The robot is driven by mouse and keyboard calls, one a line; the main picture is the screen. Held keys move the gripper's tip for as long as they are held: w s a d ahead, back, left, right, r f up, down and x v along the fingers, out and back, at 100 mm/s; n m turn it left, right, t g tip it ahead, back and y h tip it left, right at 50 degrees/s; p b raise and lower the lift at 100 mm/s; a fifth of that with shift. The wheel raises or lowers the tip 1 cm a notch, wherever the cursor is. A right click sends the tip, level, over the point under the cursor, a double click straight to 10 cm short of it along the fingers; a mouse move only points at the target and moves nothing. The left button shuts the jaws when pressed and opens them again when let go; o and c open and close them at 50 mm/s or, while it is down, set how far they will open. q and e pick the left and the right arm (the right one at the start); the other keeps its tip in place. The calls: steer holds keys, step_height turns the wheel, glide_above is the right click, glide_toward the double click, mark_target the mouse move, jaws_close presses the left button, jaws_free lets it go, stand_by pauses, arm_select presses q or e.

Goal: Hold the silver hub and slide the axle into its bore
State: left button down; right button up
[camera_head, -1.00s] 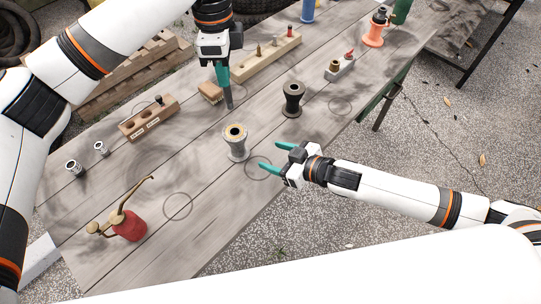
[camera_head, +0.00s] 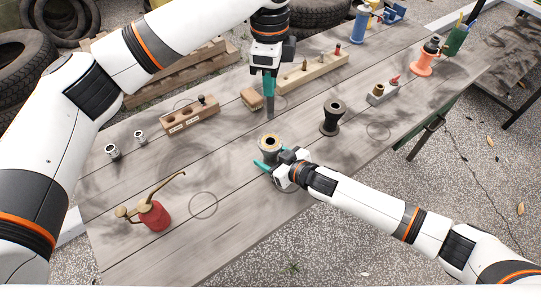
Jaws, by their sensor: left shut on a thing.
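The silver hub (camera_head: 269,144), a grey spool shape with a brass-rimmed bore facing up, stands upright on the bench. My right gripper (camera_head: 267,162) is at its lower body; one teal finger shows at its front left and the other is mostly hidden. I cannot tell whether the fingers press on it. My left gripper (camera_head: 269,88) points down, shut on the grey axle (camera_head: 270,109), which hangs upright. In the picture, the axle's lower end is above the hub, apart from it.
A darker hub (camera_head: 332,118) stands to the right. A wooden block with pegs (camera_head: 312,74), a labelled wooden holder (camera_head: 190,121), a small wooden block (camera_head: 252,99) and a red oil can (camera_head: 154,215) are on the bench.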

mark_target(270, 117)
steer(key=c, duration=1.3)
arm_select(q)
step_height(270, 117, down, 3)
steer(key=m, duration=0.5)
arm_select(e)
jaws_close()
arm_select(q)
steer(key=shift+m, duration=0.5)
step_height(270, 117, down, 5)
steer(key=shift+r, duration=0.1)
steer(key=shift+f, duration=2.95)
